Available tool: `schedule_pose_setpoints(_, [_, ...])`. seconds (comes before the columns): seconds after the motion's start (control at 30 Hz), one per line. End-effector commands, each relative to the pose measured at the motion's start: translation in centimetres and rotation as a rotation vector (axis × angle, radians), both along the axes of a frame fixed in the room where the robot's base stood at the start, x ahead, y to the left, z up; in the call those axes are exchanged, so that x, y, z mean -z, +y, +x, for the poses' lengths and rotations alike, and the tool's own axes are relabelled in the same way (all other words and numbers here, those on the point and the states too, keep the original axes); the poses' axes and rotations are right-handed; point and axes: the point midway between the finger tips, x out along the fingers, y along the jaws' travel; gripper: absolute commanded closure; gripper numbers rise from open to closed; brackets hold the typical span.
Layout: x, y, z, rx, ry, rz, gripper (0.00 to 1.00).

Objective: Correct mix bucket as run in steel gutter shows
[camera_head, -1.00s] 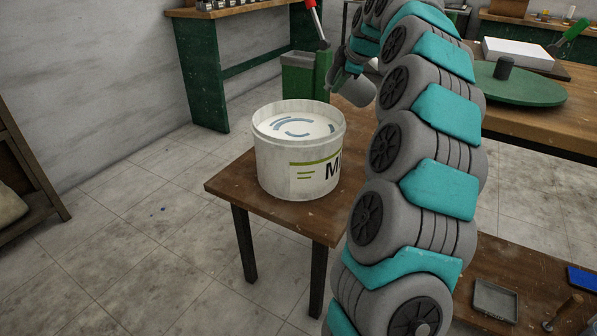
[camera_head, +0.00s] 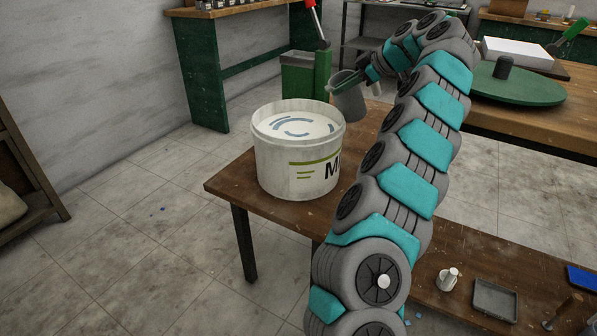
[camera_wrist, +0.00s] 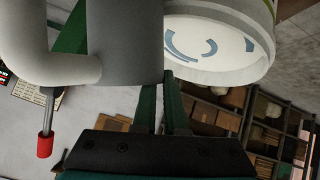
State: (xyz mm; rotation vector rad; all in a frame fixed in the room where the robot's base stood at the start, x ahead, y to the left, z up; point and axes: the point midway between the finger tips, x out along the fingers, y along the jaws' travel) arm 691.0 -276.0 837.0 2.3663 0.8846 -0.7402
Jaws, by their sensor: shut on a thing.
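The white mix bucket (camera_head: 290,175) stands upright on the small brown table (camera_head: 225,188). Blue-grey curved marks show on its pale top, and a green stripe and a dark letter M on its side. It also shows at the top of the wrist view (camera_wrist: 222,60). My gripper (camera_wrist: 165,88) is shut on a grey jug (camera_head: 348,103), held just right of and behind the bucket's rim. The jug and its bent handle fill the upper left of the wrist view (camera_wrist: 125,40). I cannot make out a steel gutter.
A green stand (camera_head: 300,75) with a red-handled tool (camera_head: 312,18) is behind the bucket. A round green plate (camera_head: 515,88) lies on the right bench. A white bottle (camera_head: 448,279) and grey tray (camera_head: 495,300) are front right.

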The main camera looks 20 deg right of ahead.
Motion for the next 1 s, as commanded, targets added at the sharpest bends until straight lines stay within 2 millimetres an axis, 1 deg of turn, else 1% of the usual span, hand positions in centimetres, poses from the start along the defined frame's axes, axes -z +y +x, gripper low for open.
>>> schedule_pose_setpoints(0.03, [0.0,0.3,0.1,-0.007,0.001,0.001,1.0])
schedule_pose_setpoints(0.17, [-0.4,0.2,0.1,-0.004,0.0,0.0,1.0])
schedule_pose_setpoints(0.7, [-4.4,-0.1,0.1,0.003,-0.003,-0.004,1.0])
schedule_pose_setpoints(1.0, [-5.0,0.2,0.1,-0.003,0.001,-0.002,1.0])
